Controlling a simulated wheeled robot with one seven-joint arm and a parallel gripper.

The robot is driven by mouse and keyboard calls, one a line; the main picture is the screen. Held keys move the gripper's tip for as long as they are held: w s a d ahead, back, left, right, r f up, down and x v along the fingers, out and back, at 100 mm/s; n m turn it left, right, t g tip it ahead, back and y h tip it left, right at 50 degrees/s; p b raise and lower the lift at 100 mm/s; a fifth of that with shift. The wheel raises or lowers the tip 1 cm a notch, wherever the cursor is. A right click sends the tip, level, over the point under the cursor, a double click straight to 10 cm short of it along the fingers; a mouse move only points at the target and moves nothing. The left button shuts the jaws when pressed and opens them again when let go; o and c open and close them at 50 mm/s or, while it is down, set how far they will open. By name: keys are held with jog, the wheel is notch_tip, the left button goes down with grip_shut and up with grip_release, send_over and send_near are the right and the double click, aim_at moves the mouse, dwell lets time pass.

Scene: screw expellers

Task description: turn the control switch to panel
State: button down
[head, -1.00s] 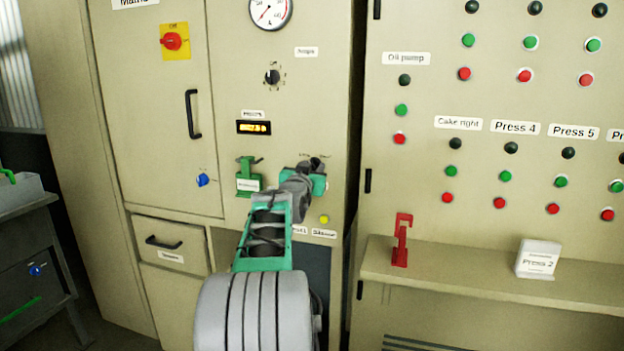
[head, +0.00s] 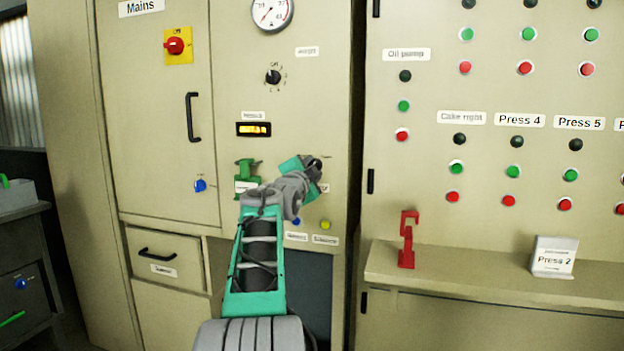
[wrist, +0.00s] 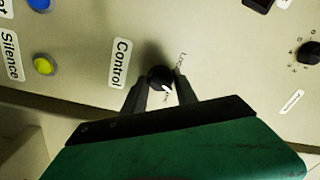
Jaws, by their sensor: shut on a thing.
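The control switch is a round black knob (wrist: 160,78) with a white pointer mark, next to the "Control" label (wrist: 121,63) in the wrist view. The lettering around it is too small to read fully. My gripper (wrist: 158,90) is shut on the knob, one dark finger on each side of it. In the head view my gripper (head: 316,166) reaches the cabinet face below and right of the lit display, with its green body tilted. The arm and gripper hide most of the knob there.
Yellow (wrist: 43,65) and blue (wrist: 39,4) buttons sit close to the knob. A green lockout piece (head: 247,172) is on the cabinet left of my gripper. A red piece (head: 407,240) and a "Press 2" sign (head: 554,257) stand on the ledge at right.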

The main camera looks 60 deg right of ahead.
jog(key=shift+m+b, duration=1)
jog(key=shift+m, duration=1)
jog(key=c, duration=1)
grip_release()
jog(key=shift+o, duration=0.2)
jog(key=shift+a, duration=0.1)
jog(key=s+a, duration=0.1)
jog(key=a, duration=0.6)
jog(key=shift+a+f, duration=0.25)
jog(key=shift+f, duration=0.05)
jog(key=shift+s, duration=0.1)
